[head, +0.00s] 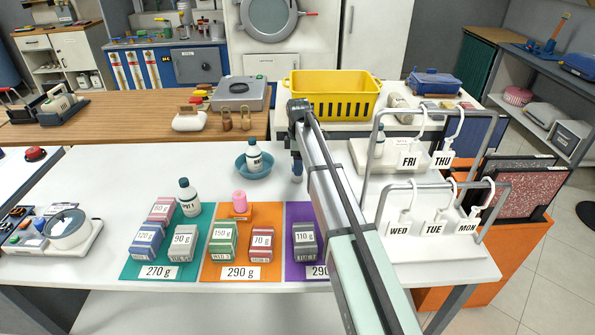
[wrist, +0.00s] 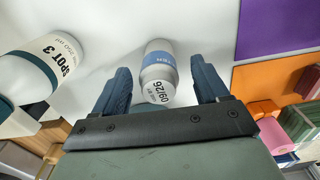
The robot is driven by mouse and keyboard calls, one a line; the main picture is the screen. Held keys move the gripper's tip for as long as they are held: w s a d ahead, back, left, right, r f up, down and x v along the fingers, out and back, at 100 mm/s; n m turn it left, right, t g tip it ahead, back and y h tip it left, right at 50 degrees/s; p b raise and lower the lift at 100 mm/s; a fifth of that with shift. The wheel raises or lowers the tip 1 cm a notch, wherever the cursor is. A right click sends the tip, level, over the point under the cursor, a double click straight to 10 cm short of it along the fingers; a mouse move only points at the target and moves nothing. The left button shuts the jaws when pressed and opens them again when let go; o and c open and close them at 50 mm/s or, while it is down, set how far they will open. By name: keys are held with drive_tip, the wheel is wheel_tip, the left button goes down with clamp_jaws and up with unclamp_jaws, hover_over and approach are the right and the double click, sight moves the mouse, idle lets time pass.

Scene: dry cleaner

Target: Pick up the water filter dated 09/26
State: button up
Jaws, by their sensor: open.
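The water filter dated 09/26 (wrist: 158,72) is a pale cylinder with a blue band in the wrist view. The date is printed near its lower end. My gripper (wrist: 160,68) is open, with one dark blue finger on each side of the filter and a small gap at both sides. In the head view my gripper (head: 297,170) hangs over the white table, right of the blue bowl (head: 255,170). There my own arm and fingers largely hide the filter.
A white bottle marked SPOT 3 (wrist: 38,65) is left of my fingers in the wrist view. Labelled weight blocks (head: 223,240) sit on coloured mats in front. Racks with day tags (head: 435,225) stand to the right. A yellow basket (head: 333,95) is behind.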

drive_tip(key=shift+w+f, duration=0.1)
drive_tip(key=shift+f, duration=1.45)
drive_tip(key=shift+c, duration=0.2)
drive_tip(key=c, duration=1.2)
drive_tip(key=shift+o, duration=0.2)
drive_tip(key=shift+r, duration=0.1)
